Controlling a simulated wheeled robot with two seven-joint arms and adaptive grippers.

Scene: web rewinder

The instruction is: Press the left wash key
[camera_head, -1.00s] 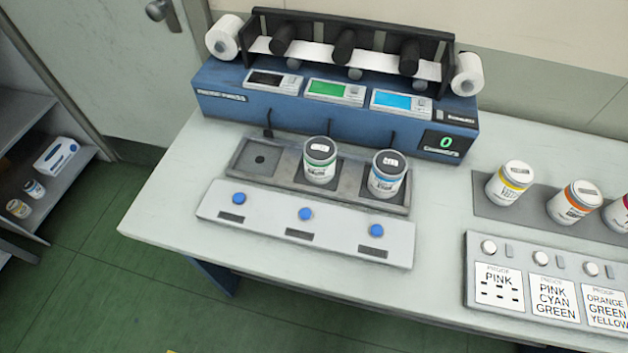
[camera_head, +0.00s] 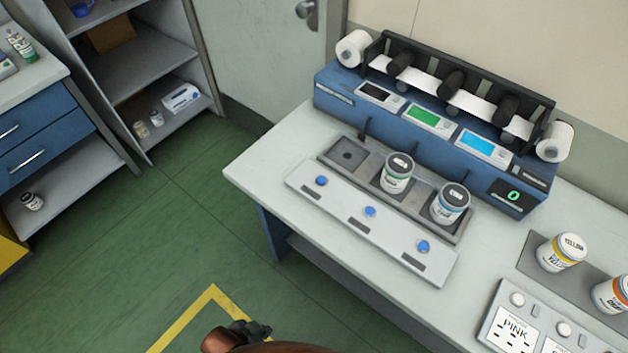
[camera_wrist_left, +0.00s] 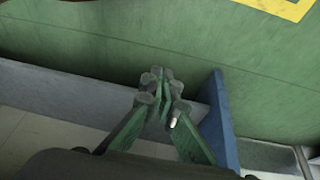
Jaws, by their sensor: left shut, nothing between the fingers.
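The left wash key (camera_head: 321,181) is a round blue button at the left end of a pale key panel (camera_head: 335,206). Two more blue keys, the middle one (camera_head: 370,211) and the right one (camera_head: 424,246), sit along the same panel. My left gripper (camera_head: 262,330) is at the bottom of the head view, over the green floor in front of the table, apart from the panel. In the left wrist view its fingers (camera_wrist_left: 163,76) are together with nothing between them. No key shows in that view. My right gripper is not in view.
The table's left front edge (camera_head: 243,190) is bare. Proof buttons (camera_head: 517,299) sit at right.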

